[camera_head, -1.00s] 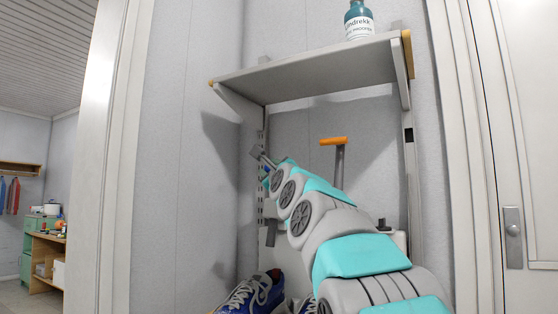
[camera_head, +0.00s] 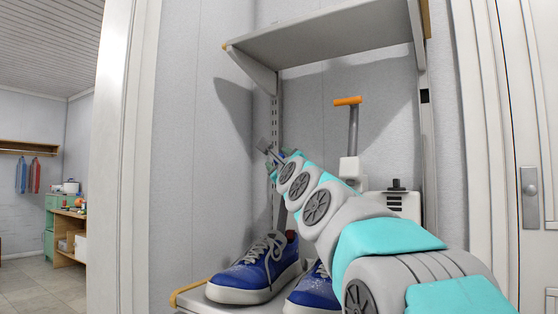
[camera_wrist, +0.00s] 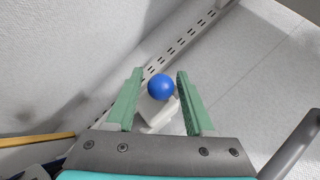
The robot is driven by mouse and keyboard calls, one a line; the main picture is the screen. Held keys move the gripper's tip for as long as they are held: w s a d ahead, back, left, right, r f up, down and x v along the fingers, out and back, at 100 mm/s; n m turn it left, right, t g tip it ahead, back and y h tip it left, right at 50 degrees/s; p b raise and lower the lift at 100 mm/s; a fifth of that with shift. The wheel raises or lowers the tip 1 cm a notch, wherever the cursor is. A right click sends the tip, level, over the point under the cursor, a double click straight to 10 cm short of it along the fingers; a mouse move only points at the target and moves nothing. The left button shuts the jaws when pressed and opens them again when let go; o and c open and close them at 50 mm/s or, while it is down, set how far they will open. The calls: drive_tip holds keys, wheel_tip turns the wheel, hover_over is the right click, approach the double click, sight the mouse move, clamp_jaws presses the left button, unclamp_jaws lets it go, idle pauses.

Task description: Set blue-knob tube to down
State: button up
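The round blue knob (camera_wrist: 160,87) shows in the wrist view, in front of a white block (camera_wrist: 158,113). The tube below the knob is hidden. My gripper (camera_wrist: 160,73) is open, with one green finger on each side of the knob in the picture. I see gaps between the knob and both fingers, and I cannot tell how far beyond the fingertips it lies. In the head view my gripper (camera_head: 269,154) is small and seen from behind, near the slotted wall rail, and my arm hides most of what is near it.
A grey lever with an orange handle (camera_head: 348,101) stands on a white unit (camera_head: 348,168) to the right of my gripper. Blue shoes (camera_head: 262,265) stand on a lower shelf. An upper shelf (camera_head: 325,38) is overhead. A white door frame (camera_head: 125,150) is at left.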

drive_tip(key=shift+o, duration=0.7)
drive_tip(key=shift+s, duration=0.15)
drive_tip(key=v, duration=0.7)
drive_tip(key=shift+s+b, duration=0.2)
drive_tip(key=shift+b, duration=0.25)
drive_tip(key=shift+f, duration=0.15)
